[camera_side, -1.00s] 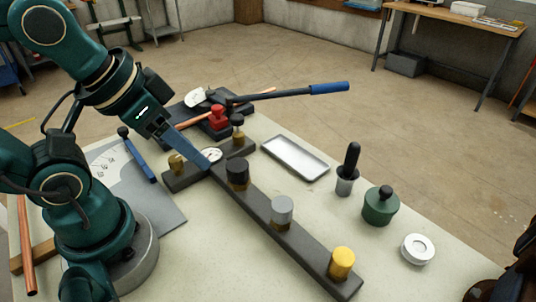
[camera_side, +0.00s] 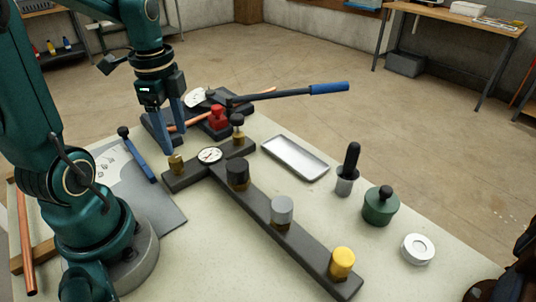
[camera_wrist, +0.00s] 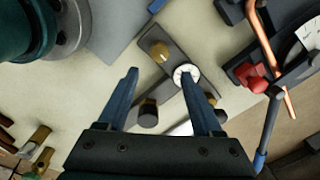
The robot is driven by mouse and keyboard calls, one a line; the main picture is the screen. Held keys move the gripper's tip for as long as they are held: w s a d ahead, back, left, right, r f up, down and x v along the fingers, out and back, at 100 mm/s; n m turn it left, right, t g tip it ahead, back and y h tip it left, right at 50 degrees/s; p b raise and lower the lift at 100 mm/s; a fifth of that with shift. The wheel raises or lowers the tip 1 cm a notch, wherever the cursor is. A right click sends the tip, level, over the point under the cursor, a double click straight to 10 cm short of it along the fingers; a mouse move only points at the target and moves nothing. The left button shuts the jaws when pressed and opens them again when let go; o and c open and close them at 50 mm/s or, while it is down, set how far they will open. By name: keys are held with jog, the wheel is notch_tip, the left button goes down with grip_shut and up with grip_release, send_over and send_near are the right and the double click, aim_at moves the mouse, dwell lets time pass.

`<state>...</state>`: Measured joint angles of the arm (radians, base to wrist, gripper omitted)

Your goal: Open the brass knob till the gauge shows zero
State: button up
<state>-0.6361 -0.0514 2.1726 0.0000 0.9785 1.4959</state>
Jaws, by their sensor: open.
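The brass knob (camera_side: 176,163) stands upright at the left end of the dark crossbar. In the wrist view the brass knob (camera_wrist: 159,52) shows beyond my fingertips, between their lines. The round white gauge (camera_side: 209,155) sits on the bar to its right; its needle is too small to read. In the wrist view the gauge (camera_wrist: 186,74) is partly covered by my right-hand finger. My gripper (camera_side: 174,138) is open and empty, fingers pointing down, behind the brass knob and apart from it. It also shows in the wrist view (camera_wrist: 159,73).
The dark bar carries a black knob (camera_side: 237,172), a grey knob (camera_side: 282,210) and a yellow knob (camera_side: 341,262). A black-topped knob (camera_side: 238,122) stands at the crossbar's far end. A red block (camera_side: 218,117) and blue-handled lever (camera_side: 328,88) are behind. A tray (camera_side: 294,158) lies right.

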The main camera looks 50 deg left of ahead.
aim_at(175, 158)
jog(key=shift+s+a+f+n, duration=0.4)
jog(key=shift+a+f, duration=0.15)
jog(key=shift+f, duration=2.45)
grip_shut()
